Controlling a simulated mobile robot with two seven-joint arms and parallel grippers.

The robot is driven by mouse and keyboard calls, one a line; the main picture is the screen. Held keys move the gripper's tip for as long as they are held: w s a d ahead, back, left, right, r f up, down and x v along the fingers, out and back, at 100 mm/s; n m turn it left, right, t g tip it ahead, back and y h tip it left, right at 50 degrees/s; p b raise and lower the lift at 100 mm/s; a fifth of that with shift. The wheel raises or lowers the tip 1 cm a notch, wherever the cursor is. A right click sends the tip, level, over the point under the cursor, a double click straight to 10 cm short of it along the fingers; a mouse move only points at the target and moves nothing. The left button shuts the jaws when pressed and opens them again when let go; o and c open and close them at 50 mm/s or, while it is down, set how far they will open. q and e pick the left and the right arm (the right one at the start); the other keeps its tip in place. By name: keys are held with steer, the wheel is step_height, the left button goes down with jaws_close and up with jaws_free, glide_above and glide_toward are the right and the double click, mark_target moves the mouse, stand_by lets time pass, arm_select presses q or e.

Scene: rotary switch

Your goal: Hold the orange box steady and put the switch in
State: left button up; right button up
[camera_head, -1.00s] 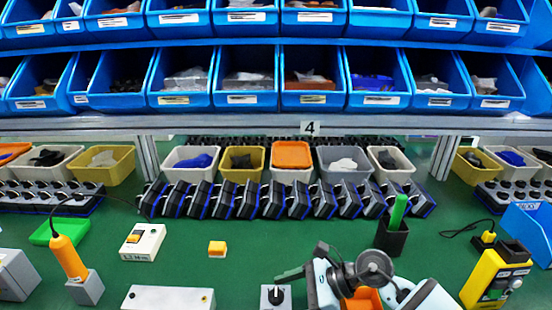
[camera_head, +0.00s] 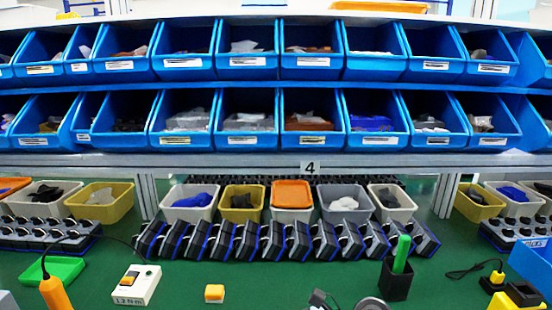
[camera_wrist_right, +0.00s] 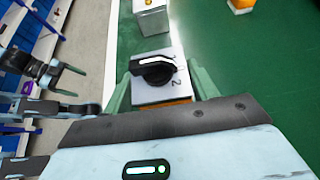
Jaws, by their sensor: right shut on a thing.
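The switch (camera_wrist_right: 155,70) has a pale plate with a black rotary knob and number marks, seen in the right wrist view. My right gripper (camera_wrist_right: 160,85) has one greenish finger on each side of the switch and is shut on it. A strip of the orange box (camera_wrist_right: 165,104) shows just below the plate, close to my palm; most of it is hidden. My left gripper (camera_wrist_right: 80,88), at the left of the wrist view, has its dark fingers apart and looks empty. In the head view, only parts of my right arm show at the bottom edge.
A grey box (camera_wrist_right: 152,15) stands close beyond the switch. Rows of dark switches (camera_head: 285,241) and bins stand behind.

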steer(key=shift+r, duration=0.1)
stand_by(0.3)
steer(key=shift+r+p, duration=2.05)
steer(key=shift+r, duration=2.45)
arm_select(q)
steer(key=w+r+t, duration=0.1)
steer(key=w+r, duration=0.2)
steer(key=r, duration=0.2)
steer(key=shift+w+r, duration=0.3)
steer(key=shift+w, duration=0.1)
arm_select(e)
steer(key=shift+d, duration=0.1)
steer(key=shift+c, duration=0.3)
